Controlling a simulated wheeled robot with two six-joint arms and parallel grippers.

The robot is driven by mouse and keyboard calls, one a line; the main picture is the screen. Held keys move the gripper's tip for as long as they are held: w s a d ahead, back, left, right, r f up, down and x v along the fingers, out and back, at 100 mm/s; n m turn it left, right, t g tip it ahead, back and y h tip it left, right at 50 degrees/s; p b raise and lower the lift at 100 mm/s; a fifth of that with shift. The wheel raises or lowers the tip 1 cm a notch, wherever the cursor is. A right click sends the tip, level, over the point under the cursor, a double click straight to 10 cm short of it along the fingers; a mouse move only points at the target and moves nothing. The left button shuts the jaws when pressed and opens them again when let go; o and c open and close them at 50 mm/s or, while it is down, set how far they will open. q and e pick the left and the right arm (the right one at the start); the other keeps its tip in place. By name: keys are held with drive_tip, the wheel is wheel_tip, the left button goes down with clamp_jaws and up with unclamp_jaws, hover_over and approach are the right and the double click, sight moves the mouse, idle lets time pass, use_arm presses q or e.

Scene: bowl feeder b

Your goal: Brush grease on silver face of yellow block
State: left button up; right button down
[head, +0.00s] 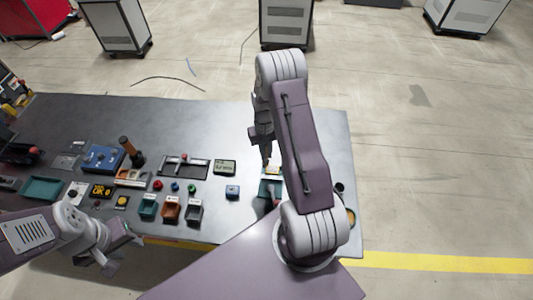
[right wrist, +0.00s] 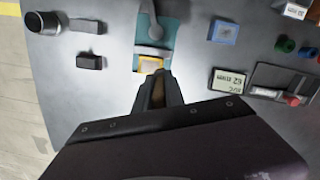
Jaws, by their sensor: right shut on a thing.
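The yellow block (right wrist: 138,66) with a pale silver face sits at the edge of a teal fixture (right wrist: 168,32) with a grey clamp arm in the right wrist view. In the head view the block (head: 272,169) shows small, partly behind my right arm. My right gripper (right wrist: 158,84) is shut on a narrow brown thing (right wrist: 158,96), which looks like the brush; its tip is mostly hidden between the fingers. The fingertips are close to the block's near edge; I cannot tell if they touch. My left gripper (head: 122,252) is at the table's front edge, away from the block; its jaw opening is unclear.
A blue block (right wrist: 224,31), a display gauge (right wrist: 229,80) and a dark cup (right wrist: 43,23) lie around the fixture. The table's back right is clear.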

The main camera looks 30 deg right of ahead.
sight(266, 146)
wheel_tip(266, 146, up, 2)
drive_tip(key=shift+s+d+p, duration=0.1)
drive_tip(key=shift+p, duration=0.45)
wheel_tip(266, 146, up, 2)
drive_tip(key=shift+p, duration=0.8)
drive_tip(key=shift+r, duration=0.15)
